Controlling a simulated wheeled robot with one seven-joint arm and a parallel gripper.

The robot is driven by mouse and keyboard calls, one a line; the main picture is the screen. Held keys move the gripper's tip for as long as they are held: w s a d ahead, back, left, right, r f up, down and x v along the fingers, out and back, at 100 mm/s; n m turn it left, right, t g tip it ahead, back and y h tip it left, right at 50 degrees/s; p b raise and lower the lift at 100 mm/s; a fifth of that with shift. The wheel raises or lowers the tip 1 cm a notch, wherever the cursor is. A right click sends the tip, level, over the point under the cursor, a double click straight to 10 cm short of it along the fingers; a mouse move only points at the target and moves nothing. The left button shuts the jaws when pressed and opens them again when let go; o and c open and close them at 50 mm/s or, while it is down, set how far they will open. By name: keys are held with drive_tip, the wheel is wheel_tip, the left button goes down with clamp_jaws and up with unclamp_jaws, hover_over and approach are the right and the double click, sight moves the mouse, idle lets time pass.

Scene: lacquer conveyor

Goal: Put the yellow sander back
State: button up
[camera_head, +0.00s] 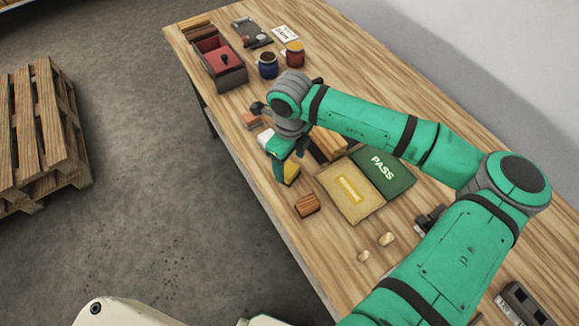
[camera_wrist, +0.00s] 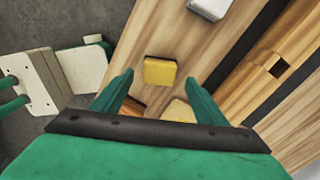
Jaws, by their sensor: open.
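The yellow sander (camera_head: 292,173) is a small block on the wooden table, partly hidden behind my gripper in the head view. In the wrist view the yellow sander (camera_wrist: 160,71) lies flat on the wood, in line with the gap between my fingertips. My gripper (camera_head: 290,158) is open above it, with nothing held. Its two green fingers also frame the sander in the wrist view (camera_wrist: 159,78). I cannot tell the exact height left between fingertips and sander.
A brown block (camera_head: 306,205) lies near the yellow mat (camera_head: 335,198) and green PASS mat (camera_head: 398,184). A white block (camera_head: 265,139) and reddish block (camera_head: 252,121) lie beyond. Blue (camera_head: 268,67) and red (camera_head: 294,56) pots and a red-lined box (camera_head: 231,78) stand farther back.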

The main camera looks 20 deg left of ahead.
sight(290, 169)
wheel_tip(290, 169, up, 8)
drive_tip(key=shift+f, duration=0.1)
idle(0.7)
